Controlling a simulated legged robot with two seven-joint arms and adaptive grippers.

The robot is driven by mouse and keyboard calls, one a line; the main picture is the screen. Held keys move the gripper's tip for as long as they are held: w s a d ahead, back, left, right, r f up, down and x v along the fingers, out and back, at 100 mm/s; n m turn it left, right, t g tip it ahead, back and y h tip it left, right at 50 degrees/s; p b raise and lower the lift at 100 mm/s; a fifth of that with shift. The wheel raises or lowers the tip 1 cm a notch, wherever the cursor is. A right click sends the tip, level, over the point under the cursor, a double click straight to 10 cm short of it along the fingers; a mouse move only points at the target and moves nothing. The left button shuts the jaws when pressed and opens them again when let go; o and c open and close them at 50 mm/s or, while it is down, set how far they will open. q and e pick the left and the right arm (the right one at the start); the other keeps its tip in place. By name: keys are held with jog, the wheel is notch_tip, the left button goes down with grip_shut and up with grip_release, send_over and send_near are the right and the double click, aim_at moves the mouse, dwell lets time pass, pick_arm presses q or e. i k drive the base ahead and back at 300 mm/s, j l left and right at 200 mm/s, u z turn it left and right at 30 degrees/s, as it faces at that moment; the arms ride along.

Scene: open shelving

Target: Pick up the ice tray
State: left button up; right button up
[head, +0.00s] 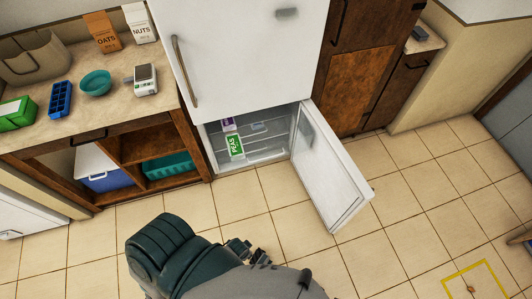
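The blue ice tray (60,98) lies on the beige counter at the upper left, between a green box and a teal bowl. Its compartments show, and nothing touches it. My dark teal and grey arm parts fill the bottom middle. A small dark gripper-like part (244,251) shows there, over the floor and well away from the tray. I cannot tell which arm it belongs to or whether it is open or shut. No other gripper can be made out.
The counter (113,113) also holds a green box (16,113), a teal bowl (96,82), a scale (146,79), a basket (35,58) and cartons. The fridge's lower door (328,180) stands open over the floor. Tiled floor before the counter is clear.

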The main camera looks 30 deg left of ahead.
aim_at(60, 102)
jog(key=u, duration=2.7)
jog(key=z, duration=0.3)
jog(key=i+j+z, duration=0.2)
jog(key=z, duration=0.2)
jog(key=i+j+z, duration=0.35)
jog(key=j+z, duration=0.4)
jog(key=i+l, duration=0.05)
jog(key=l, duration=0.05)
